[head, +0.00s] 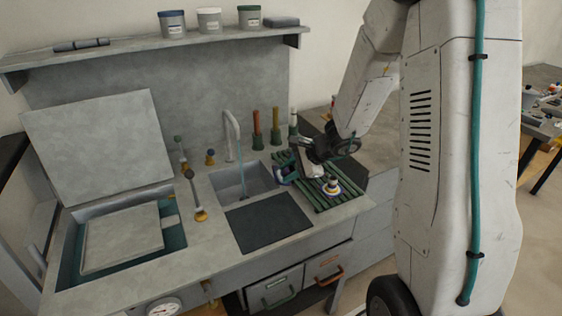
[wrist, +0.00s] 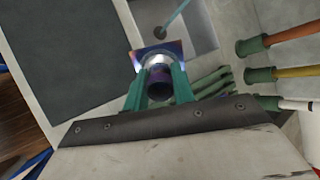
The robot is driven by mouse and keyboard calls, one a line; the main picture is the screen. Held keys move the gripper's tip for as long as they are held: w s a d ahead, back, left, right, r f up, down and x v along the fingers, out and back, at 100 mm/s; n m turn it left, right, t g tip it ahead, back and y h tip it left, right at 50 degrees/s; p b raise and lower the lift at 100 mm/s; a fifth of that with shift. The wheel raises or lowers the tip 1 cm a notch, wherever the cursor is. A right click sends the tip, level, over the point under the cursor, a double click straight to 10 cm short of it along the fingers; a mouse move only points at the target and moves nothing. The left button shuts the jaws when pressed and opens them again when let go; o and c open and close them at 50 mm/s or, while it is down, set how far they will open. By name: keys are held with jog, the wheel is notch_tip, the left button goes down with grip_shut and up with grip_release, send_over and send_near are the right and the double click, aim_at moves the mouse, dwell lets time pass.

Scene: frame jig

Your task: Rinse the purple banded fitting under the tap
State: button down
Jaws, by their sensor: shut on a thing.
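My gripper (wrist: 158,82) is shut on the purple banded fitting (wrist: 160,88), with one teal finger on either side of it. The fitting shows a purple end, a pale band and a squarish, shiny purple plate in the wrist view. In the head view my gripper (head: 287,173) is at the right edge of the sink basin (head: 228,194), and the held fitting is hard to make out. The tap (head: 231,127) stands behind the basin, and a thin blue stream (head: 241,170) falls from it. The stream also shows beyond the fitting in the wrist view (wrist: 176,17), apart from it.
A green slatted rack (head: 322,203) lies right of the basin, with another banded fitting (head: 331,187) on it. Brushes with coloured handles (head: 275,127) stand behind. A dark mat (head: 268,222) lies in front of the basin. An open-lidded tank (head: 120,240) is at left.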

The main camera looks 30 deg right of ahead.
jog(key=shift+w+a+f, duration=0.15)
jog(key=shift+w+a, duration=0.55)
jog(key=shift+w, duration=0.25)
jog(key=w+a+f, duration=0.1)
jog(key=w+a, duration=0.6)
jog(key=w, duration=0.1)
jog(key=shift+a+f, duration=0.2)
jog(key=shift+f, duration=0.15)
dwell(1.8)
jog(key=shift+s+d, duration=0.35)
jog(key=shift+s, duration=1.1)
jog(key=shift+s+d, duration=0.35)
jog(key=shift+s, duration=1.05)
jog(key=shift+s+d, duration=0.35)
jog(key=shift+s, duration=1.1)
jog(key=s+d+r, duration=0.1)
jog(key=s+r, duration=0.4)
